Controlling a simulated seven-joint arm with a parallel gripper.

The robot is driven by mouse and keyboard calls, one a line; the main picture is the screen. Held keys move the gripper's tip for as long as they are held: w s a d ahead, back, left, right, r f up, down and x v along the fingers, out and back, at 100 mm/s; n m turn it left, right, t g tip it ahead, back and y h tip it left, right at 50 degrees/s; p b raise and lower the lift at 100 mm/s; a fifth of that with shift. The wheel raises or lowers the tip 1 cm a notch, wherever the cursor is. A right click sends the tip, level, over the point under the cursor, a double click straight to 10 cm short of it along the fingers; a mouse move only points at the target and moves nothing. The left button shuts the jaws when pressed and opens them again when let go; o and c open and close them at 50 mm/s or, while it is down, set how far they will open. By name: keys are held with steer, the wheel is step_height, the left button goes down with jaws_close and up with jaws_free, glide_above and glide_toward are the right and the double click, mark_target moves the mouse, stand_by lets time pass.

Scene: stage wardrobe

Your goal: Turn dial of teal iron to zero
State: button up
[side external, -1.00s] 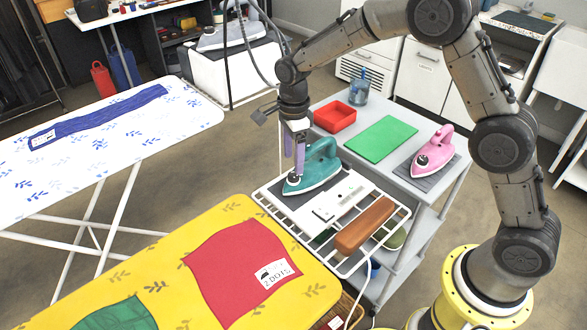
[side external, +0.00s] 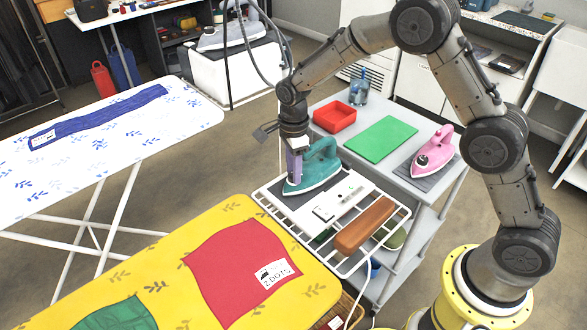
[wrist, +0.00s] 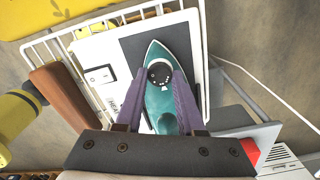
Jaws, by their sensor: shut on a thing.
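The teal iron (side external: 320,165) rests flat on a dark pad on the white rack at the end of the yellow ironing board. In the wrist view the iron (wrist: 163,106) points up, its handle toward my gripper's body. Its round black dial (wrist: 159,73) has small white marks that I cannot read. My gripper (wrist: 160,78) points down over the iron, its two purple fingers on either side of the dial and shut on it. In the side view my gripper (side external: 294,178) hides the dial.
A white switch box (side external: 335,205) and a brown block (side external: 364,224) lie right beside the iron. A red cloth (side external: 240,262) lies on the yellow board.

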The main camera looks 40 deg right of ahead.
jaws_close()
steer(key=shift+n, duration=0.3)
steer(key=n, duration=0.4)
steer(key=shift+n, duration=0.3)
steer(key=n, duration=0.6)
steer(key=shift+n, duration=0.3)
steer(key=o, duration=0.9)
jaws_free()
